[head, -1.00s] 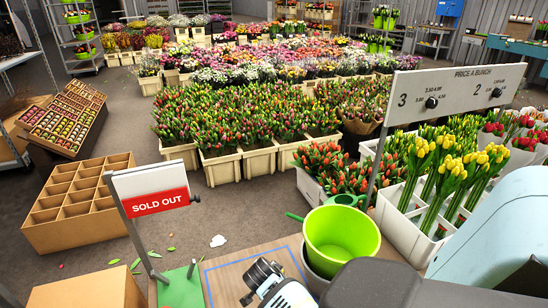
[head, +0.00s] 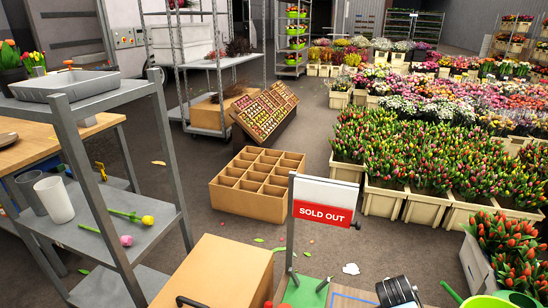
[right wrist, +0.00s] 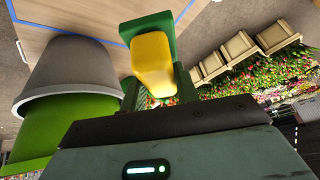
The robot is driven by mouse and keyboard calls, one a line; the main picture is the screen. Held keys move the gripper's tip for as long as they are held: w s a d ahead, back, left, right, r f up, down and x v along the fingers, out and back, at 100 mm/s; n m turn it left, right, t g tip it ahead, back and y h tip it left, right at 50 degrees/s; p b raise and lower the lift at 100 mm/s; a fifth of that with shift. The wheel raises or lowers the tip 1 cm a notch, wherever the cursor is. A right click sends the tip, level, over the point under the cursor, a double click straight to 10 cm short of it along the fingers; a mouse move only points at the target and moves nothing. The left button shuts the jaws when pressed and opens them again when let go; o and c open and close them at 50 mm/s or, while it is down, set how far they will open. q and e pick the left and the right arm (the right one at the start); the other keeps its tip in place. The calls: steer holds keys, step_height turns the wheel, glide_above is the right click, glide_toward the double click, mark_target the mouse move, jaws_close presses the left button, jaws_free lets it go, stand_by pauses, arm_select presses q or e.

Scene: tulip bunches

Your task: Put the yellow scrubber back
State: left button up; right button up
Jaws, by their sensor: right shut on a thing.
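The yellow scrubber (right wrist: 153,62) is in the right wrist view, between the dark green fingers of my right gripper (right wrist: 160,97). The gripper is shut on it. A flat green piece (right wrist: 160,24) lies behind the scrubber's upper end; I cannot tell whether it is part of the scrubber. Beyond it is a tan board with a blue outline (right wrist: 108,8). My right gripper is outside the head view. I do not see my left gripper in either view.
A grey bucket (right wrist: 75,68) with a green one is close left of the gripper. In the head view, a SOLD OUT sign (head: 322,215) stands on a green base (head: 303,293). A grey cart (head: 85,262) is at left, a cardboard box (head: 225,272) at the front.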

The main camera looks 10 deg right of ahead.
steer(key=w+a+r+n+t+y+p, duration=0.1)
steer(key=w+a+r+n+p, duration=0.2)
steer(key=r, duration=0.8)
steer(key=a+r+n+t+y+p, duration=0.1)
steer(key=a+r+n, duration=0.3)
steer(key=r, duration=0.6)
arm_select(q)
steer(key=w+r+t+p, duration=0.1)
steer(key=w+r+p, duration=0.3)
steer(key=r, duration=0.6)
steer(key=shift+w+a+r+t+p, duration=0.3)
steer(key=shift+w+a+t+p, duration=0.1)
arm_select(e)
steer(key=s+a+r+n+y, duration=0.5)
steer(key=s+a+r+n, duration=0.3)
steer(key=s+a+r, duration=0.2)
step_height(320, 180, up, 4)
steer(key=shift+s+a+r+t, duration=0.1)
steer(key=shift+s+a+t, duration=0.2)
steer(key=shift+a, duration=0.95)
arm_select(q)
steer(key=shift+w+d+r, duration=0.1)
